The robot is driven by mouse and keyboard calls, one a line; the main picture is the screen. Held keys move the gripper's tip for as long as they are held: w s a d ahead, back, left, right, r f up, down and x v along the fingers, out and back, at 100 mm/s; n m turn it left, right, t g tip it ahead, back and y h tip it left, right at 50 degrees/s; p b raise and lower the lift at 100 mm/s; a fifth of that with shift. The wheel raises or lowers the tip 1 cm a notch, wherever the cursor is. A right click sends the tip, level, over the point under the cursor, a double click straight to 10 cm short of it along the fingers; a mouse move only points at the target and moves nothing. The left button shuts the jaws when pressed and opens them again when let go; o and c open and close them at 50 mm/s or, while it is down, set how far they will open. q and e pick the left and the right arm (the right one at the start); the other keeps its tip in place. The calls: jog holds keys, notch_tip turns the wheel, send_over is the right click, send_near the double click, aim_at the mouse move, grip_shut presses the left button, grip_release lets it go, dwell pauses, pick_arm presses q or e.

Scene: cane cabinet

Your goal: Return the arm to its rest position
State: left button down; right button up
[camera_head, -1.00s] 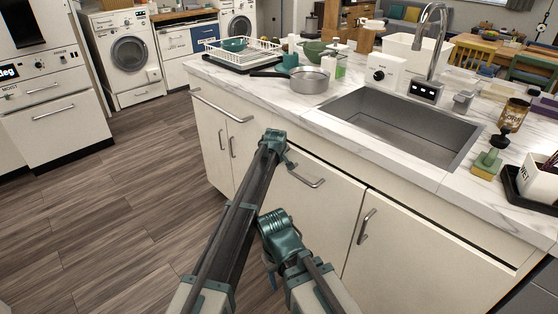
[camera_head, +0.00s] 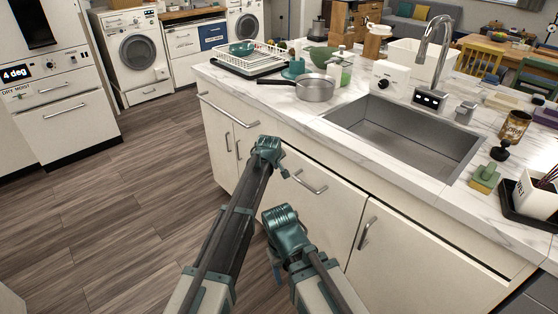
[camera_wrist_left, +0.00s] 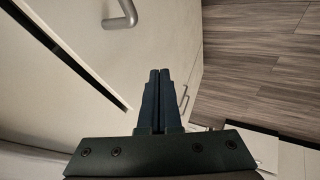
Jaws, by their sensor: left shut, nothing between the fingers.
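My left gripper (camera_wrist_left: 158,78) shows in the left wrist view with its two dark fingers together and nothing between them. It is in front of the cream cabinet doors (camera_wrist_left: 165,40), with a metal handle (camera_wrist_left: 125,14) close by at the top; whether it touches a door I cannot tell. In the head view, my dark arm links with teal joints rise from the bottom centre in front of the island cabinet (camera_head: 400,255). The fingers cannot be made out there. My right gripper is not in view.
Cabinet handles (camera_head: 311,182) stick out behind my arm. The marble counter (camera_head: 285,103) holds a sink (camera_head: 400,130), a pan (camera_head: 315,88) and a dish rack (camera_head: 247,62). The wooden floor (camera_head: 110,220) to the left is clear, up to an oven (camera_head: 65,120) and washing machine (camera_head: 137,50).

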pick_arm(q)
jog(key=p+v, duration=0.1)
jog(key=v, duration=0.2)
jog(key=shift+s+r, duration=0.1)
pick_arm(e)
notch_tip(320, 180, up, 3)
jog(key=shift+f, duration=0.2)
pick_arm(q)
jog(key=shift+a, duration=0.1)
jog(key=s+a+f+m+g+y, duration=0.1)
jog(key=s+a+m+g, duration=0.1)
jog(key=s+a, duration=0.7)
jog(key=s+a+f+m+g, duration=0.2)
jog(key=s+a, duration=0.3)
jog(key=s, duration=0.8)
jog(key=s+a+f+m+g+y, duration=0.1)
jog(key=s+a+m+g, duration=0.1)
jog(key=s+a, duration=0.75)
jog(key=s+d+r+m+g+p, duration=0.1)
jog(key=s+d+r+m+p, duration=0.3)
jog(key=s+d+r+p, duration=0.4)
jog(key=d+r+p, duration=0.3)
jog(key=d+p, duration=0.1)
jog(key=shift+d+r+y, duration=0.15)
jog(key=shift+d+y, duration=0.15)
jog(key=shift+y, duration=0.1)
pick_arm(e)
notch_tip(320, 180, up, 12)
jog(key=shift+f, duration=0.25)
